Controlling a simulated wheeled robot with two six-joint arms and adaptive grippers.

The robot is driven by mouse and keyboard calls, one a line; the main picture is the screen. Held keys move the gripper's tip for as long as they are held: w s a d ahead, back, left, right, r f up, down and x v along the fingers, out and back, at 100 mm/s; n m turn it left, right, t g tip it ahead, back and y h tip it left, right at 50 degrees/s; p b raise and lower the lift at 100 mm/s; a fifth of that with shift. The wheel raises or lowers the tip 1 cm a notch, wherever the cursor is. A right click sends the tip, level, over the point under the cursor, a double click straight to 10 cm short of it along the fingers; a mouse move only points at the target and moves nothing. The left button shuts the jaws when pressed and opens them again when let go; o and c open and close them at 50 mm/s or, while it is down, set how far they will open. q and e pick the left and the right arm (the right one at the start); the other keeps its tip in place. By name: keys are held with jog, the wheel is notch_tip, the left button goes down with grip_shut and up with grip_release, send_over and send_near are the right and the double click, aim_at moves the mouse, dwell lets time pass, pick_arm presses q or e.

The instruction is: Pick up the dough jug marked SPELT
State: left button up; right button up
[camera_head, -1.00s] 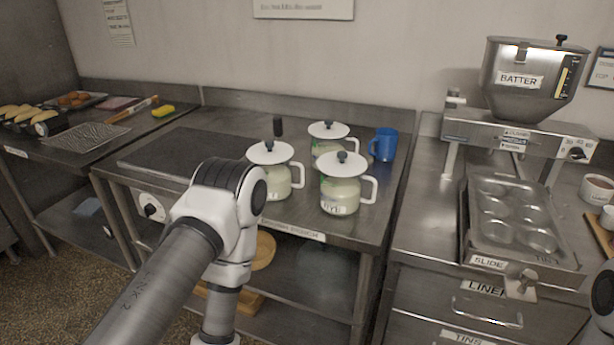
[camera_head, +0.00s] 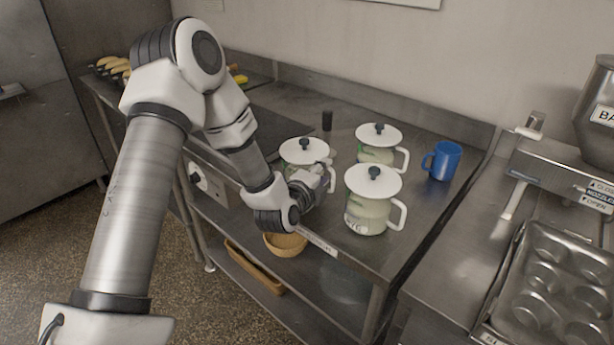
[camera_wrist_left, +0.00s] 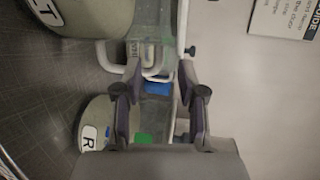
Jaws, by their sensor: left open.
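Three cream-coloured jugs with white lids and dark knobs stand on the steel table. The front-left jug (camera_head: 303,152) is partly hidden by my left gripper (camera_head: 324,180); its label is hidden in the head view. In the left wrist view, the jug at top left (camera_wrist_left: 95,18) shows the letters "LT", matching SPELT. The front-right jug (camera_head: 368,205) reads RYE, and its "R" label shows in the left wrist view (camera_wrist_left: 92,137). My left gripper is open (camera_wrist_left: 160,85), between these two jugs, with a white handle (camera_wrist_left: 153,72) visible between or just beyond its fingers.
The third jug (camera_head: 378,148) stands behind, close to the other two. A blue mug (camera_head: 442,160) is to its right, and a small dark cylinder (camera_head: 327,120) is at the back. A muffin tin (camera_head: 545,290) lies at the right.

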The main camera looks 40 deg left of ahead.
pick_arm(q)
jog(key=shift+x, duration=1.1)
jog(key=shift+a, duration=0.15)
grip_shut()
